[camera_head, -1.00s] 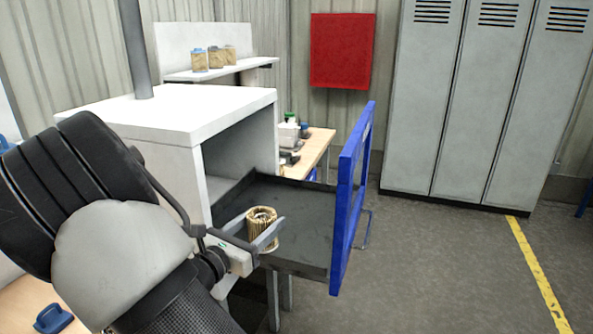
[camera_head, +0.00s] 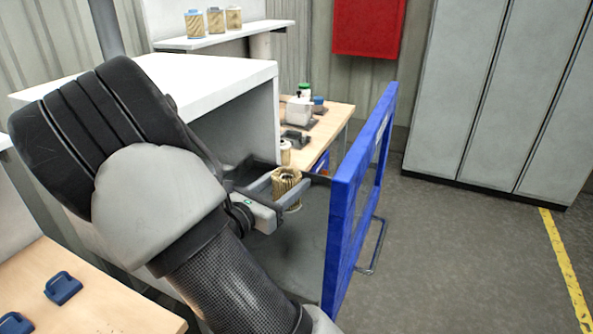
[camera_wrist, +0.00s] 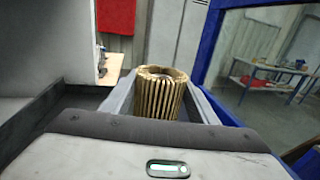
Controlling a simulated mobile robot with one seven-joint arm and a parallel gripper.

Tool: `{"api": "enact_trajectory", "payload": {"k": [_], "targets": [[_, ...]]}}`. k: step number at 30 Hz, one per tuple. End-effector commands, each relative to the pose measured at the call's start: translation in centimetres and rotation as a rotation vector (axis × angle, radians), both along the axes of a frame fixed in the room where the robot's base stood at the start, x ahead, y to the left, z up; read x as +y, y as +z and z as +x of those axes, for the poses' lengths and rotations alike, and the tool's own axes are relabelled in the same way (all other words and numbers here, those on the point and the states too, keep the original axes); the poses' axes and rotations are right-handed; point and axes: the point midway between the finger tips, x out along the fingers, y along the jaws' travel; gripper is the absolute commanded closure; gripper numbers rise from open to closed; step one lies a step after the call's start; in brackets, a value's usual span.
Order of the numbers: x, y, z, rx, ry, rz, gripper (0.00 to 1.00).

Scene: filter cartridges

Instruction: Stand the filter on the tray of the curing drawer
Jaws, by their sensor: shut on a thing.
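The filter (camera_head: 288,186), a tan pleated cylinder with an open top, is upright between the fingers of my gripper (camera_head: 277,184). It also shows in the wrist view (camera_wrist: 160,95), with a finger of my gripper (camera_wrist: 160,105) along each side. My gripper is shut on it. The drawer's grey tray (camera_head: 290,245) is pulled out from the white cabinet, with a blue front panel (camera_head: 350,200) at its right end. The filter is over the far part of the tray. Its lower end is partly hidden, so I cannot tell whether it touches the tray floor.
The white curing cabinet (camera_head: 225,85) stands to the left of the tray. Several filters stand on a shelf (camera_head: 225,37) behind. A wooden bench (camera_head: 328,122) with small items is beyond the tray. Another bench (camera_head: 85,300) is at front left. Grey lockers (camera_head: 500,90) stand at right.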

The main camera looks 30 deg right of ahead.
Motion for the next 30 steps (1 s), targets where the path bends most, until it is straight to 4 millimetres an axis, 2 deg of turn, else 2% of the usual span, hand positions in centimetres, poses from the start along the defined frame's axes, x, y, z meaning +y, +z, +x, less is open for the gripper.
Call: {"api": "enact_trajectory", "payload": {"k": [11, 24, 30], "targets": [[0.0, -1.0, 0.0, 0.000, 0.000, 0.000, 0.68], [0.0, -5.0, 0.0, 0.000, 0.000, -0.001, 0.68], [0.0, -5.8, 0.0, 0.000, 0.000, -0.001, 0.68]]}}
